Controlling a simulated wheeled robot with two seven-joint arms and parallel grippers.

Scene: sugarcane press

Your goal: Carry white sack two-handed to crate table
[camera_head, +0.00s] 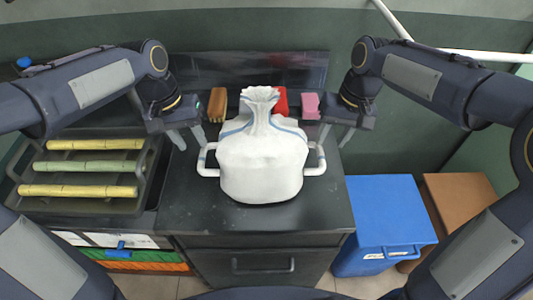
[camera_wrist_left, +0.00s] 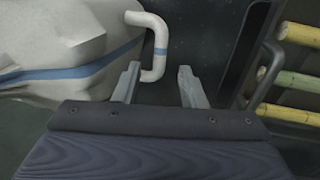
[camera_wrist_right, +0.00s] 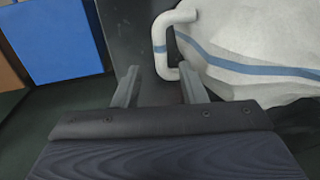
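The white sack (camera_head: 262,165), with blue stripes and a gathered top, stands upright on the dark cabinet top (camera_head: 185,210). A white loop handle sticks out on each side. My left gripper (camera_head: 190,140) is open just above the left handle (camera_head: 203,160); in the left wrist view the handle (camera_wrist_left: 160,50) lies in line with the gap between the fingers. My right gripper (camera_head: 334,138) is open above the right handle (camera_head: 321,160); in the right wrist view that handle (camera_wrist_right: 160,50) also lines up with the gap. Neither grips it. I cannot identify a crate table.
A dark rack with yellow and green cane pieces (camera_head: 80,168) is at left. Green and orange crates (camera_head: 140,260) sit below it. A blue bin (camera_head: 390,210) and a brown box (camera_head: 460,195) stand at right. Brown, red and pink blocks (camera_head: 309,106) are behind the sack.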

